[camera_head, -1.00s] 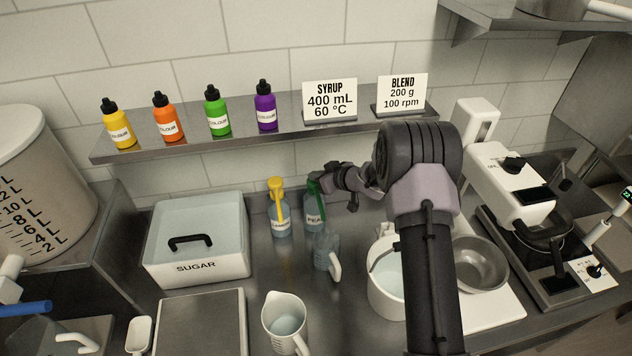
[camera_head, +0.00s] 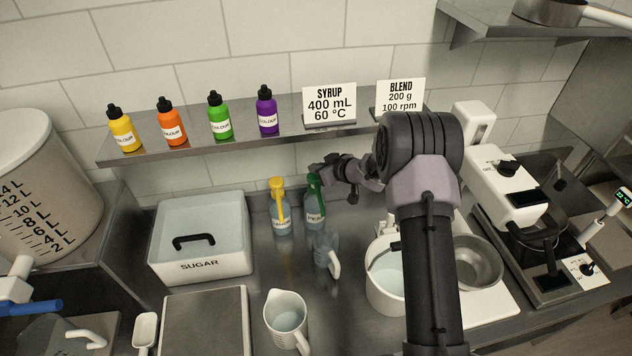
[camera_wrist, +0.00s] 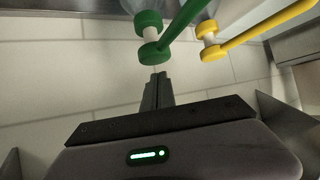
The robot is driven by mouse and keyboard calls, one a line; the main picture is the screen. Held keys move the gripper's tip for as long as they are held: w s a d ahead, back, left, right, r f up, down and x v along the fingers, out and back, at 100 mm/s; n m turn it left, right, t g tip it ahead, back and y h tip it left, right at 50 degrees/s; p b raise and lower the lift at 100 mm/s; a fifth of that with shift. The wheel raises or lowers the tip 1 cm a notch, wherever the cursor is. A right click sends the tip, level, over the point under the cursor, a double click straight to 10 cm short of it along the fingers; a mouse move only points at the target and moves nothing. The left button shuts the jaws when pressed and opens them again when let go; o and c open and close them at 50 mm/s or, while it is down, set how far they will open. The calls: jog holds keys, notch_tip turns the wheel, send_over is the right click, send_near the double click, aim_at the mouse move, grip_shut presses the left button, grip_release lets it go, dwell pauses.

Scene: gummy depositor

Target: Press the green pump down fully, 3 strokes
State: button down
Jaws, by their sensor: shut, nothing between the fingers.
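The green pump (camera_head: 314,187) tops a bottle labelled PEAR (camera_head: 315,217) on the counter. In the wrist view the green pump head (camera_wrist: 151,38) lies just beyond the fingertips. My gripper (camera_head: 318,170) is shut and empty, at the pump's top from the right. In the wrist view its closed fingers (camera_wrist: 157,80) point toward the green head; I cannot tell whether they touch it. The yellow pump (camera_head: 278,189) stands on a second bottle (camera_head: 281,217) just to the left, and also shows in the wrist view (camera_wrist: 212,40).
A clear jug (camera_head: 326,252) stands close in front of the green pump's bottle. The sugar bin (camera_head: 200,268) is to the left, a white pot (camera_head: 383,290) to the right. A shelf (camera_head: 240,140) with colour bottles runs above.

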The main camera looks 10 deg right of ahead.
jog(key=shift+f, duration=0.15)
jog(key=shift+f+b, duration=1.2)
jog(key=shift+f, duration=0.55)
jog(key=shift+s, duration=0.1)
jog(key=shift+r, duration=0.1)
notch_tip(320, 180, up, 4)
jog(key=p, duration=0.3)
jog(key=shift+f, duration=0.2)
jog(key=shift+f, duration=0.1)
